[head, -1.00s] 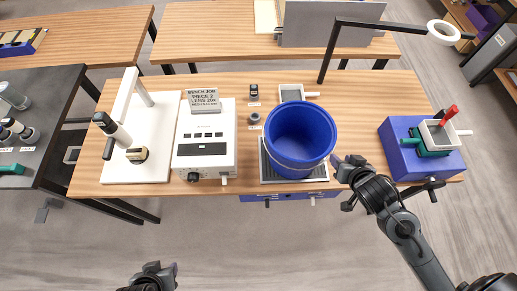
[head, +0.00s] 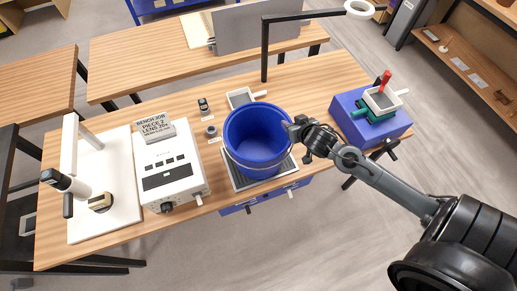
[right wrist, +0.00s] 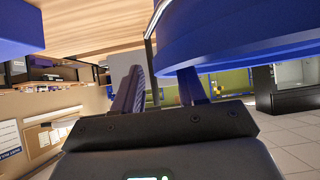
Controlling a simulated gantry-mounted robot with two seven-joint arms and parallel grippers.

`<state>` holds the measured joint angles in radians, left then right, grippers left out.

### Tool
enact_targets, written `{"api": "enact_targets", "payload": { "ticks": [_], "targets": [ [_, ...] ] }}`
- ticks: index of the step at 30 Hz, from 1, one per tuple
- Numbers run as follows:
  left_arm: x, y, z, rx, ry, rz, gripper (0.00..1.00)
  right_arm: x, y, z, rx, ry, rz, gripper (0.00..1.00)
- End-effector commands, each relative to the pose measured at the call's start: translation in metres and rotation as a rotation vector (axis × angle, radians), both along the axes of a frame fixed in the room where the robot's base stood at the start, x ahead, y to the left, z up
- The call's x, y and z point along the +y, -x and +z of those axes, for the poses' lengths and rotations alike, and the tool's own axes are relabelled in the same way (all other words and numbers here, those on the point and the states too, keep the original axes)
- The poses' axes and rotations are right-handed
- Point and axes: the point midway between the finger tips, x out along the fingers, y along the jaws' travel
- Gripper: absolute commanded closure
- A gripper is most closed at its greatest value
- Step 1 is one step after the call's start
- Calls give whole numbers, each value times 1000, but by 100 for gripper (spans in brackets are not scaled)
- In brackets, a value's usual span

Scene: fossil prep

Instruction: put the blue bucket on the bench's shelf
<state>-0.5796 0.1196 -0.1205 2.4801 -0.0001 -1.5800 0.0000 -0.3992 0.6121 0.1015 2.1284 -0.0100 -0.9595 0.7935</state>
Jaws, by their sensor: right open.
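The blue bucket (head: 262,150) stands upright on a dark grille tray (head: 283,175) at the front middle of the wooden bench (head: 225,95). My right gripper (head: 296,128) is at the bucket's right side, close to its rim. In the right wrist view the jaws (right wrist: 163,90) are apart, and the bucket's blue wall (right wrist: 240,35) fills the upper right, close to the right finger. I cannot tell whether they touch. My left gripper is out of view. I cannot make out which surface is the bench's shelf; a blue unit (head: 262,199) hangs under the front edge.
A white control box (head: 170,180) and a white stand (head: 105,215) are left of the bucket. A small white tray (head: 240,97) is behind it. A blue block (head: 345,108) with a red-handled tool (head: 384,80) stands to the right. A lamp arm (head: 265,50) rises behind.

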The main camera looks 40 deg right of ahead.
Motion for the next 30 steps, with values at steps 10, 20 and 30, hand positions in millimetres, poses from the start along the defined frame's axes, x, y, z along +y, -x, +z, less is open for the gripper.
{"api": "enact_targets", "payload": {
  "ticks": [10, 20, 30],
  "targets": [
    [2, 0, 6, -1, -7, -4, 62, -10, -23, -18, 0, 1, 1, 59],
    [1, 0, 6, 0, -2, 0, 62, -10, -23, -19, 0, 1, 1, 76],
    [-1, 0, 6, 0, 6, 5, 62, -9, -23, -19, 1, 0, 1, 100]
  ]
}}
